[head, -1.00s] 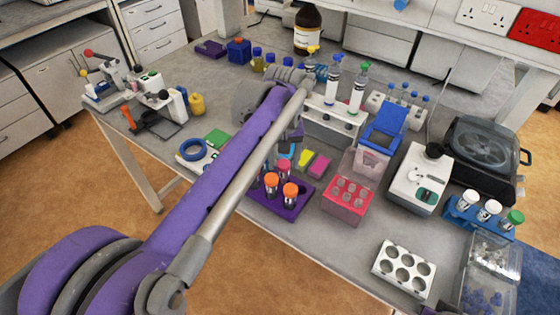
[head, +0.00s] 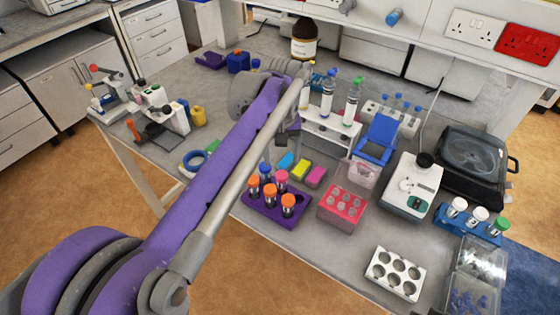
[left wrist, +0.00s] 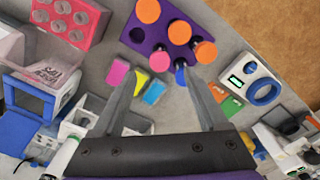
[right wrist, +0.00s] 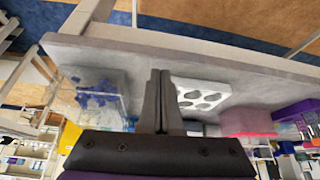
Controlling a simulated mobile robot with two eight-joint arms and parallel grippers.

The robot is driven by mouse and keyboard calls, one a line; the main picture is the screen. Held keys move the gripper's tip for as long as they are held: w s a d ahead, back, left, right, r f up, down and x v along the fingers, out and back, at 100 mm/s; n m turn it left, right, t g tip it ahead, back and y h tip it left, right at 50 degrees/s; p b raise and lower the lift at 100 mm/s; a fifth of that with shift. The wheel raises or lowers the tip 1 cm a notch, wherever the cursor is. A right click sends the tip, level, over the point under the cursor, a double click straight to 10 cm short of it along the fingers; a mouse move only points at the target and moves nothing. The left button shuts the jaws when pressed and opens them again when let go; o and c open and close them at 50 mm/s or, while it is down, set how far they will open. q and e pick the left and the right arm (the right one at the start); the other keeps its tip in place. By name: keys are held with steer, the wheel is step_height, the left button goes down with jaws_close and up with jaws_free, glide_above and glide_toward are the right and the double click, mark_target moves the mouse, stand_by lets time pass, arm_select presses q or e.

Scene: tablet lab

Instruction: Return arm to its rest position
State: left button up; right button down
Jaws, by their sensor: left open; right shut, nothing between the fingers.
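My left arm reaches across the bench in the head view, and its gripper (head: 293,146) hangs over the bench behind the purple rack, partly hidden by the arm. In the left wrist view the left gripper (left wrist: 160,98) has its fingers wide apart with nothing held between them. The purple rack (left wrist: 160,32) with orange, pink and blue capped tubes lies beyond the fingertips; the rack also shows in the head view (head: 262,208). My right gripper (right wrist: 163,88) is shut and empty in the right wrist view, facing the bench edge. It is not in the head view.
A pink rack (head: 342,205), a white rack with holes (head: 395,272) and a clear box (head: 483,262) stand at the right. A bottle rack (head: 325,128) and a brown bottle (head: 304,40) stand behind the left gripper. Bare bench shows front of the purple rack (head: 310,240).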

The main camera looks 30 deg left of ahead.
arm_select(q)
steer(key=shift+s+r, duration=0.25)
steer(key=shift+r, duration=0.65)
steer(key=shift+w+f, duration=0.1)
steer(key=shift+w, duration=0.05)
steer(key=shift+d+f, duration=0.15)
steer(key=s+d+f+m+t, duration=0.2)
steer(key=s+d+f+m, duration=0.1)
steer(key=s+f, duration=0.3)
steer(key=s+d+f+m+t, duration=0.3)
steer(key=s+f, duration=0.3)
steer(key=s, duration=0.4)
steer(key=shift+s+d+f+m+t, duration=0.15)
steer(key=shift+d+f+m+t, duration=0.15)
steer(key=shift+f+m, duration=0.1)
